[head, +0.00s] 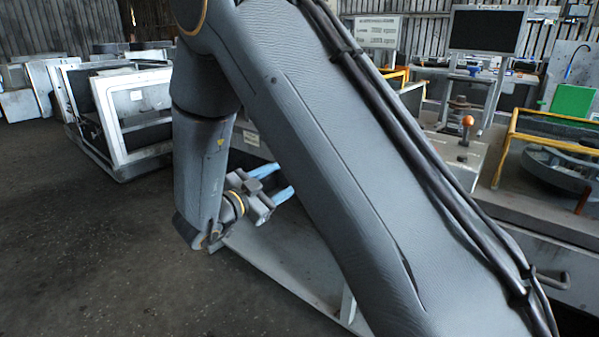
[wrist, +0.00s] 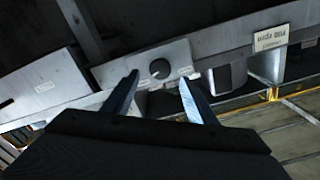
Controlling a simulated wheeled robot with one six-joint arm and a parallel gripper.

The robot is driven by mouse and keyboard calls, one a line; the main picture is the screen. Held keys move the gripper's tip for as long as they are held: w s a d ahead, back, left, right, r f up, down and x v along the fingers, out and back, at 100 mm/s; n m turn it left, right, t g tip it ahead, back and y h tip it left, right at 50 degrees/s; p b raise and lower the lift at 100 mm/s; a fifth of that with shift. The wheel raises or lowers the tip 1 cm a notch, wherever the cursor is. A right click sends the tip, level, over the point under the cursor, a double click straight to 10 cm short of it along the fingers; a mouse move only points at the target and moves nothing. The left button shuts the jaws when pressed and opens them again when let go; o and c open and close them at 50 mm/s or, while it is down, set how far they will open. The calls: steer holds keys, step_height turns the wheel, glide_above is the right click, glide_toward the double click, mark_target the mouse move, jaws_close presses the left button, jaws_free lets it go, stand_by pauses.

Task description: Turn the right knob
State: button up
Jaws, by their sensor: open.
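A round dark knob (wrist: 159,68) sits on a grey metal plate (wrist: 118,75) in the wrist view, with a small pale label on each side of it. It is the only knob I can make out, and I cannot tell whether it is the right one. My gripper (wrist: 158,77) is open, its two blue fingers apart on either side of the knob in the picture. I see no contact, and the remaining distance is hard to judge. In the head view my gripper (head: 285,180) shows low beside the bench, its fingers pointing right; my arm hides the knob there.
A sign (wrist: 271,38) with upside-down lettering and a dark opening (wrist: 228,77) lie right of the knob in the wrist view. In the head view, an orange-topped lever (head: 467,122) and a yellow frame (head: 545,140) stand right. Open floor (head: 90,240) lies left.

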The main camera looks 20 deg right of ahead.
steer(key=x, duration=0.6)
steer(key=shift+w+d, duration=0.2)
steer(key=c, duration=1.1)
steer(key=shift+o, duration=0.2)
steer(key=shift+n+p, duration=0.4)
steer(key=shift+p, duration=0.05)
steer(key=shift+s+n+p, duration=0.1)
steer(key=shift+n+p, duration=5.8)
steer(key=shift+n, duration=0.5)
